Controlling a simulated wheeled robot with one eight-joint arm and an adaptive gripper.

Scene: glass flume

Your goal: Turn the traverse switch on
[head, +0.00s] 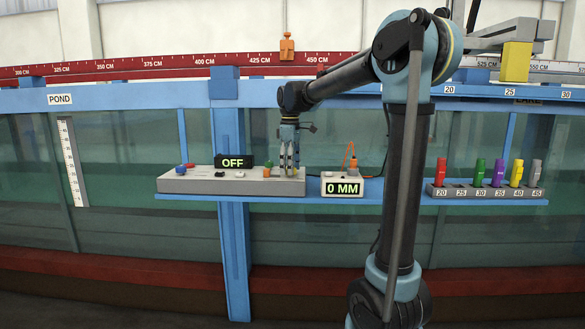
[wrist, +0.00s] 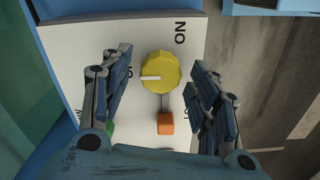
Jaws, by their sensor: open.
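The grey control console (head: 222,186) sits on the blue shelf in the head view, with a black display reading OFF (head: 234,162) on it. In the wrist view a round yellow knob (wrist: 166,70) has a white pointer turned to the left, toward letters partly hidden by a finger. ON is printed above and right of the knob. An orange-capped lever (wrist: 165,123) is below the knob. My gripper (head: 289,168) points down at the console's right end. In the wrist view its open fingers (wrist: 160,62) are on either side of the knob; contact cannot be told.
A box reading 0 MM (head: 342,188) stands right of the console. A rack (head: 480,193) with several coloured plugs is farther right. A blue knob (head: 183,169) and small buttons are on the console's left part. The glass flume wall is close behind the shelf.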

